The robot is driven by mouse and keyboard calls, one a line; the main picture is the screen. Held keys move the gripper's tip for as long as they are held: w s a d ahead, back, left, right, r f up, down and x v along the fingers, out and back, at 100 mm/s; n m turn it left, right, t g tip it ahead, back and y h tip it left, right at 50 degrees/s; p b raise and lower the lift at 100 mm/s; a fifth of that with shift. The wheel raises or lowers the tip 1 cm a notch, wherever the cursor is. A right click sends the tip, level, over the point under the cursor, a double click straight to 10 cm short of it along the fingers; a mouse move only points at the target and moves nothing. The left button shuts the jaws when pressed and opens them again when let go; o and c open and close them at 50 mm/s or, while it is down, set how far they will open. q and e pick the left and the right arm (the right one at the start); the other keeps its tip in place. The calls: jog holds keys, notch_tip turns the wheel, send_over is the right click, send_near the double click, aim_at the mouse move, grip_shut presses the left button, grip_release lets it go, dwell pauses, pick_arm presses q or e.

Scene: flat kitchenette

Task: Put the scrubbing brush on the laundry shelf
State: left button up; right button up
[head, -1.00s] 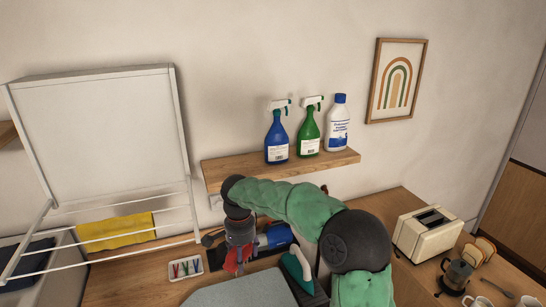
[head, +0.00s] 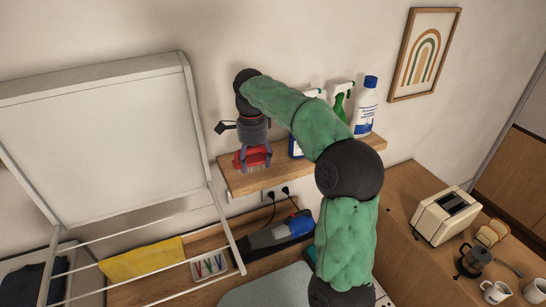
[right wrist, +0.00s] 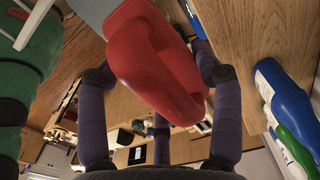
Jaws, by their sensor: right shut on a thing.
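The red scrubbing brush (head: 253,160) is in my right gripper (head: 254,156), with its bristles facing down. It also shows in the right wrist view (right wrist: 155,60), between the fingers of the right gripper (right wrist: 160,75), which are shut on it. In the head view the brush overlaps the left part of the wooden laundry shelf (head: 231,184). I cannot tell whether the bristles touch the board. My left gripper is not in view.
A blue spray bottle (head: 296,148), a green spray bottle (head: 340,103) and a white bottle (head: 365,108) stand on the shelf's right part, some partly behind my arm. A drying rack (head: 205,190) stands left. A toaster (head: 446,215) stands right.

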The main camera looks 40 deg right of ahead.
jog(key=w+d+f+p, duration=0.2)
jog(key=w+d+f, duration=0.1)
jog(key=w+d, duration=0.15)
jog(key=p, duration=0.2)
send_over(263, 175)
notch_tip(263, 175, down, 5)
jog(key=shift+s+a+r, duration=0.1)
jog(key=shift+s, duration=0.05)
jog(key=shift+f, duration=0.3)
jog(key=shift+w+d+f, duration=0.2)
jog(key=shift+f, duration=0.15)
notch_tip(263, 175, down, 2)
jog(key=shift+p, duration=0.65)
jog(key=shift+f, duration=0.25)
jog(key=shift+f, duration=0.15)
